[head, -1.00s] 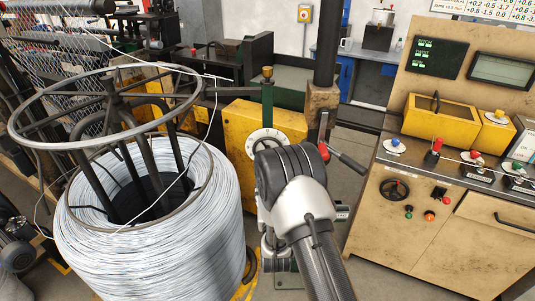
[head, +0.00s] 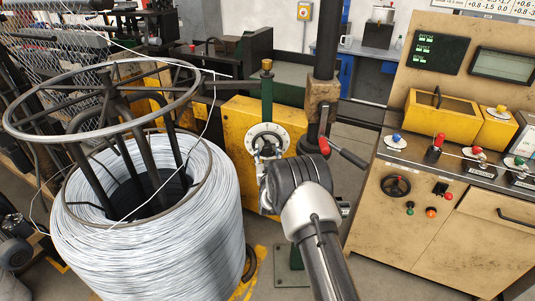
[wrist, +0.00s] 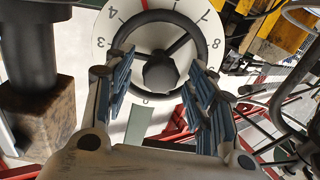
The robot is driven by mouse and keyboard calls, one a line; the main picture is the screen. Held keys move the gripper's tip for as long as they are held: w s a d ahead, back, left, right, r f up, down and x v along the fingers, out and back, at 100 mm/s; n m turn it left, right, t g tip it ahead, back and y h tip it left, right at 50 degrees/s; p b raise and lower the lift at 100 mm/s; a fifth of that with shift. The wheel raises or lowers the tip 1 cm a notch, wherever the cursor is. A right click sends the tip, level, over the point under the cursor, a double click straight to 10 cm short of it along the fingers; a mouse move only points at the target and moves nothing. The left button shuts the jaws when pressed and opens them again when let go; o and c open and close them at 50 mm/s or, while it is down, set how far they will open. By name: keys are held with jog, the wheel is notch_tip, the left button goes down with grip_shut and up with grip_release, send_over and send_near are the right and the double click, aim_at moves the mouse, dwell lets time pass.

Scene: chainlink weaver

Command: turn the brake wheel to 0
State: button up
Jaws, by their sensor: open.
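The brake wheel (wrist: 160,73) is a dark, spoked handwheel with a round hub, in front of a white numbered dial (wrist: 103,38). In the wrist view it is at the upper middle, with a red mark at the dial's top edge. In the head view the dial (head: 268,133) shows on the yellow box, partly covered below by my arm. My gripper (wrist: 160,88) is open, one padded finger on each side of the wheel's lower part. I cannot tell whether the fingers touch the rim. The dial's lower numbers are partly hidden.
A large wire coil (head: 150,240) under a round metal frame stands close on the left. A dark post with a rusty collar (head: 322,92) and a red-knobbed lever (head: 345,154) stand right of the dial. A beige control desk (head: 415,222) is at the right.

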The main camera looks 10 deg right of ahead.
jog(key=shift+w, duration=0.4)
jog(key=c, duration=1.1)
